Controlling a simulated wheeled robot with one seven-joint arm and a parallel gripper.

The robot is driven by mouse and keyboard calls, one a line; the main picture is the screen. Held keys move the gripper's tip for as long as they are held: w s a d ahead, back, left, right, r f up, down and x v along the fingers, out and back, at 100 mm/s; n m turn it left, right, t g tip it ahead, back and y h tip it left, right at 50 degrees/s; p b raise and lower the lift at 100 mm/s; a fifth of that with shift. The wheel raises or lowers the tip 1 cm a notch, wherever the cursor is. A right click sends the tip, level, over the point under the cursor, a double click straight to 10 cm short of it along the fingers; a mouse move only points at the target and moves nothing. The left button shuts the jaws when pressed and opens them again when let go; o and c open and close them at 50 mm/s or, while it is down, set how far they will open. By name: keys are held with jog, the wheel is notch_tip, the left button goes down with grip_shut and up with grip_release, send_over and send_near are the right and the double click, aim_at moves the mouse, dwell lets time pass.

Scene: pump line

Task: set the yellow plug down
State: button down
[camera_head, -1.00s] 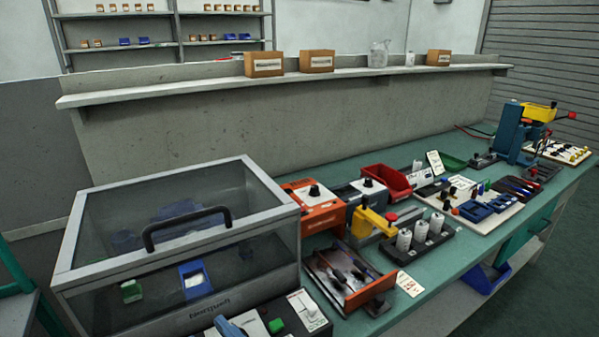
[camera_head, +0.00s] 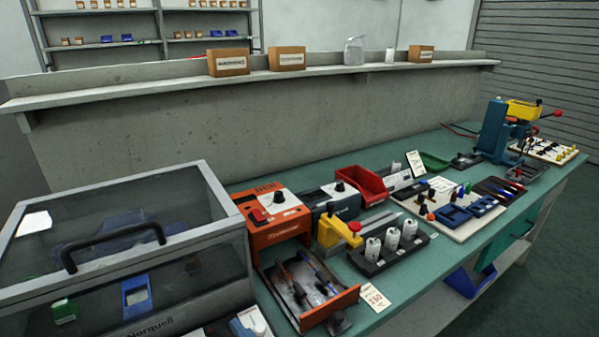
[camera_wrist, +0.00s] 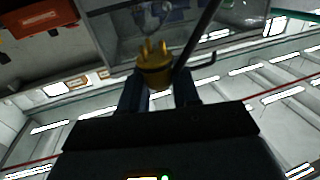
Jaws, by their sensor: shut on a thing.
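The yellow plug (camera_wrist: 153,68) shows in the wrist view, with its prongs pointing up in the picture, away from my gripper. My gripper (camera_wrist: 157,84) is shut on it, one dark finger on each side. The plug's lower part is partly hidden between the fingers. The head view shows neither my gripper nor the held plug. In the wrist view, the plug appears in front of the clear-walled case with the dark handle; I cannot tell the distance between them.
The clear-walled case (camera_head: 205,222) stands at the bench's left. Right of it are an orange unit (camera_head: 272,232), an open orange tray (camera_head: 330,308) with tools, a black rack with white cylinders (camera_head: 372,268) and a red bin (camera_head: 362,188). A bare strip of green bench (camera_head: 425,290) runs along the front.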

jog(key=w+d+f+m+t+h, duration=0.2)
jog(key=d+f+m+h, duration=0.2)
jog(key=d+f, duration=0.8)
jog(key=w+d+f+m+t+h, duration=0.3)
jog(key=d+f+h, duration=0.5)
jog(key=d+f, duration=0.4)
jog(key=d+m, duration=0.1)
jog(key=d, duration=0.4)
jog(key=shift+w+d+f+m+h, duration=0.3)
jog(key=shift+w+d+f+m, duration=0.05)
jog(key=shift+d+m, duration=0.05)
jog(key=shift+d, duration=0.1)
jog(key=shift+w, duration=0.1)
